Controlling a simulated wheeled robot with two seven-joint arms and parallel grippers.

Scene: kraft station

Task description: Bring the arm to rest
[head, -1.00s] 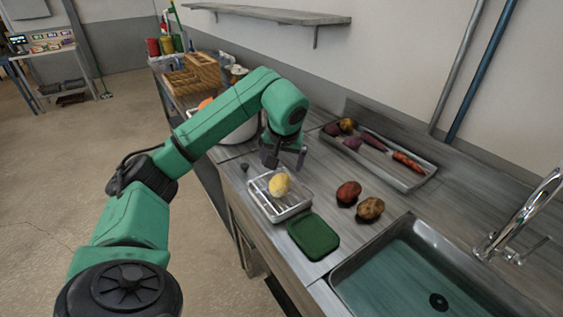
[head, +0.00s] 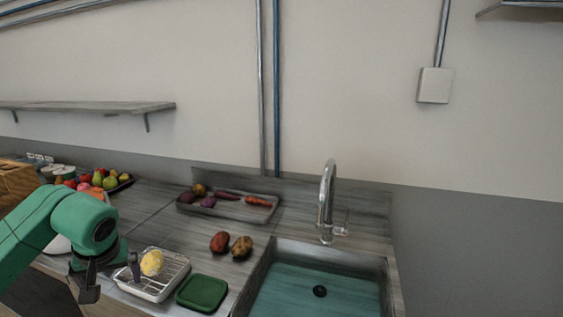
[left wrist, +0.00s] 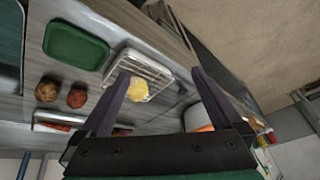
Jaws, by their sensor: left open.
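My left gripper (head: 112,272) is open and empty, hanging over the counter just left of a wire rack in a white tray (head: 176,278). A peeled yellow potato (head: 151,262) sits on the rack. In the left wrist view, the two dark fingers of the left gripper (left wrist: 158,100) stand apart, with the yellow potato (left wrist: 137,89) on the rack seen beyond them and not held. My right gripper is not in view.
A green board (head: 202,293) lies right of the rack. Two unpeeled potatoes (head: 230,244) lie behind it. A metal tray (head: 232,211) with vegetables is at the back. A sink (head: 318,285) with a tall faucet (head: 326,200) is at right. Fruit (head: 104,180) stands far left.

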